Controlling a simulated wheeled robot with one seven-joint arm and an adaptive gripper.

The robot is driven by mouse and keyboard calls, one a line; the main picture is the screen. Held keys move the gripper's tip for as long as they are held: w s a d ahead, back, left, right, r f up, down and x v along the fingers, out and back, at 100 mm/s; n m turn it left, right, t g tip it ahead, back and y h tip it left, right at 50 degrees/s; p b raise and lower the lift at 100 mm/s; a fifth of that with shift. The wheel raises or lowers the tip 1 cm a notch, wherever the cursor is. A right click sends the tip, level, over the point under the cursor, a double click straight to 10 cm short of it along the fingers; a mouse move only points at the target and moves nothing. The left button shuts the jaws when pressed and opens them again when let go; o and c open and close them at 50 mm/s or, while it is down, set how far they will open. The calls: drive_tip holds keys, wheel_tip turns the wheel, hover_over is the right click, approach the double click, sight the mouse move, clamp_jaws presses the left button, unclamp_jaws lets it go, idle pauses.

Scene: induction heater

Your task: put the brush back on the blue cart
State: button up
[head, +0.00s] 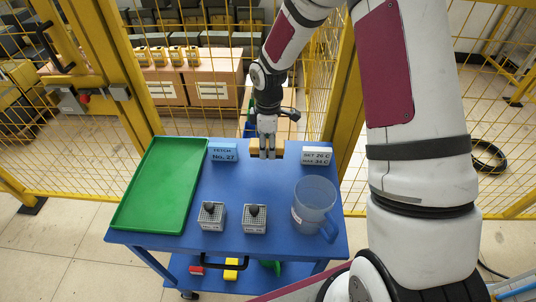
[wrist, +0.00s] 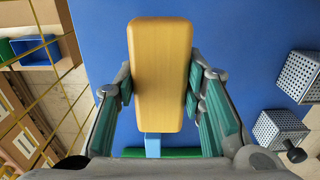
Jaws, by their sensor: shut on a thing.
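The brush shows in the wrist view as a tan, rounded block (wrist: 162,70) between the two fingers of my gripper (wrist: 162,92). My gripper is shut on it. In the head view my gripper (head: 267,152) points down near the back edge of the blue cart (head: 262,183). Tan parts of the brush (head: 254,145) show beside the fingers; the fingers hide its middle. The blue cart top (wrist: 250,40) lies behind the brush in the wrist view. I cannot tell whether the brush touches it. Any bristles are hidden.
On the cart are a green tray (head: 163,185), a "FETCH No. 27" sign (head: 223,152), a temperature sign (head: 316,156), two perforated metal blocks (head: 211,217) and a blue translucent mug (head: 313,206). The cart's middle is clear. Yellow fencing (head: 346,110) stands behind.

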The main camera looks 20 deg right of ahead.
drive_tip(key=shift+f, duration=2.1)
drive_tip(key=shift+f, duration=0.15)
drive_tip(key=o, duration=1.1)
